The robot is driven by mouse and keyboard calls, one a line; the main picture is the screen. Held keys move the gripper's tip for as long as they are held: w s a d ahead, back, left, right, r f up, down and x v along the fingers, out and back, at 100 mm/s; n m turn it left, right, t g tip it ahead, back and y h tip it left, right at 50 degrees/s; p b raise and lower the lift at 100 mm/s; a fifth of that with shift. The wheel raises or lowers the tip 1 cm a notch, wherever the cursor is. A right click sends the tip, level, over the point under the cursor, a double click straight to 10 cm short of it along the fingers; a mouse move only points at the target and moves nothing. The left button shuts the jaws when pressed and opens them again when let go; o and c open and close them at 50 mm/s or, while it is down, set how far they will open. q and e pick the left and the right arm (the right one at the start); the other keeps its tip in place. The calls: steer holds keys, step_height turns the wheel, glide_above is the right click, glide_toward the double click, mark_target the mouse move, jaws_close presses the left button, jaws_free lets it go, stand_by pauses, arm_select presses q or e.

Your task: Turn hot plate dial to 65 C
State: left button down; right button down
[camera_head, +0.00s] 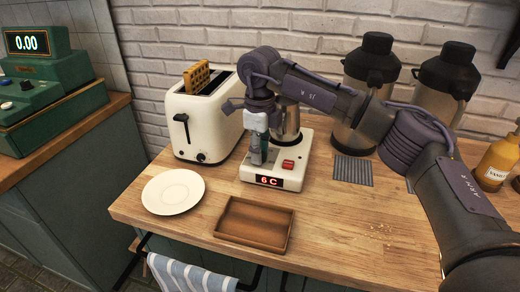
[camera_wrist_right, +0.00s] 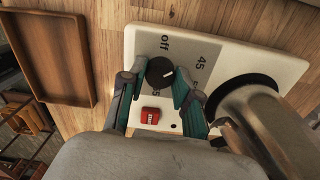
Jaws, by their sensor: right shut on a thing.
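The white hot plate (camera_head: 295,180) stands on the wooden counter, with a red-lit display (camera_head: 270,181) on its front that seems to read "6 C"; a digit may be hidden. In the right wrist view its black dial (camera_wrist_right: 160,72) has a white pointer mark, with "off" and "45" printed around it; other markings are partly covered. My right gripper (camera_wrist_right: 157,92) points down at the dial, its teal fingers shut on the dial's sides. In the head view the gripper (camera_head: 258,158) hides the dial. My left gripper is out of view.
A metal pot (camera_head: 287,125) stands on the hot plate behind my gripper. A red button (camera_head: 288,164) sits right of the dial. A toaster (camera_head: 203,120) stands left, a white plate (camera_head: 173,192) and wooden tray (camera_head: 254,225) in front.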

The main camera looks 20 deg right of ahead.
steer(key=m, duration=0.6)
steer(key=shift+r, duration=0.1)
steer(key=m, duration=0.6)
steer(key=shift+m, duration=0.4)
steer(key=m, duration=1.2)
steer(key=shift+w, duration=0.1)
steer(key=shift+m, duration=0.4)
steer(key=c, duration=0.8)
jaws_free()
step_height(320, 180, up, 12)
steer(key=shift+f, duration=0.1)
